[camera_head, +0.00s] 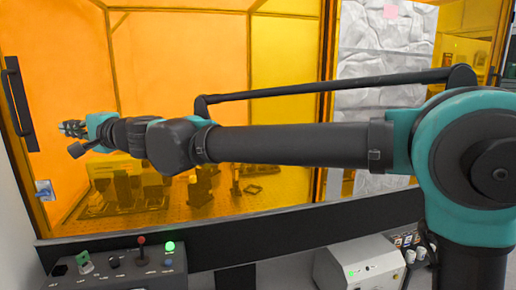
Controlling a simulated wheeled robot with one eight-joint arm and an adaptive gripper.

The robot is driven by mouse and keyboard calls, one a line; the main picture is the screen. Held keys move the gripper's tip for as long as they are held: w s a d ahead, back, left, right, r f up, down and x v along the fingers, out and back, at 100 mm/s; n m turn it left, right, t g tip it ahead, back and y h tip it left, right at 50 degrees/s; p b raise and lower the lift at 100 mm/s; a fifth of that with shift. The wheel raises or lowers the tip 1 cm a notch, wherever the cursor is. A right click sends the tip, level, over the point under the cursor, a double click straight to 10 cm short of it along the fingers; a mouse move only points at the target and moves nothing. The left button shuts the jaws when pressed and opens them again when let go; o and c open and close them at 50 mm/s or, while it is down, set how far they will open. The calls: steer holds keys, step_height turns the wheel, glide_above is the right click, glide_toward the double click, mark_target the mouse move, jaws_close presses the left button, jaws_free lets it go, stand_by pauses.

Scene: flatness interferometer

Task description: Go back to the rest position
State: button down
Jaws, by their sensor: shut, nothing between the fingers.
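My gripper (72,128) is at the far left of the head camera view, small and at the end of my outstretched arm. It is shut, with nothing in it. My arm reaches from the right side across the picture, roughly level, in front of the amber enclosure panels (185,50). The gripper is a little to the right of the enclosure's black door handle (20,105) in the picture. I cannot tell how far apart the two are in depth.
A control box (118,268) with a red-knobbed lever and a lit green button stands at the lower left. A white box (362,266) stands at the lower right. Dark equipment (120,190) shows behind the amber panels. Crinkled silvery sheeting (385,50) hangs behind my arm.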

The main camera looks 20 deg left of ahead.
steer(key=w+d+f+n+t+h, duration=0.2)
steer(key=w+d+f, duration=0.5)
steer(key=w+d, duration=0.55)
steer(key=w+d+f+n+t+h, duration=0.1)
steer(key=w+d+f+t, duration=0.1)
steer(key=w+d+f, duration=0.8)
steer(key=w+d+f+t+h, duration=0.1)
steer(key=w+d+f+h, duration=0.35)
steer(key=d, duration=0.75)
steer(key=w+d+f+t+h, duration=0.1)
steer(key=w+d+f, duration=0.5)
steer(key=d, duration=0.5)
steer(key=s+d+f+m+h, duration=0.1)
steer(key=s+d+f+h, duration=0.2)
steer(key=d+f, duration=0.4)
steer(key=s+d+f+m+h, duration=0.1)
steer(key=s+d+f+h, duration=0.2)
steer(key=d, duration=1.5)
steer(key=s+d+f+m+h, duration=0.1)
steer(key=s+d+f+h, duration=0.2)
steer(key=s+d+f, duration=0.4)
steer(key=d+f, duration=0.4)
steer(key=d, duration=0.1)
steer(key=shift+d+m+g, duration=0.3)
steer(key=shift+d+g, duration=0.1)
steer(key=shift+f+h, duration=0.1)
steer(key=shift+h, duration=0.15)
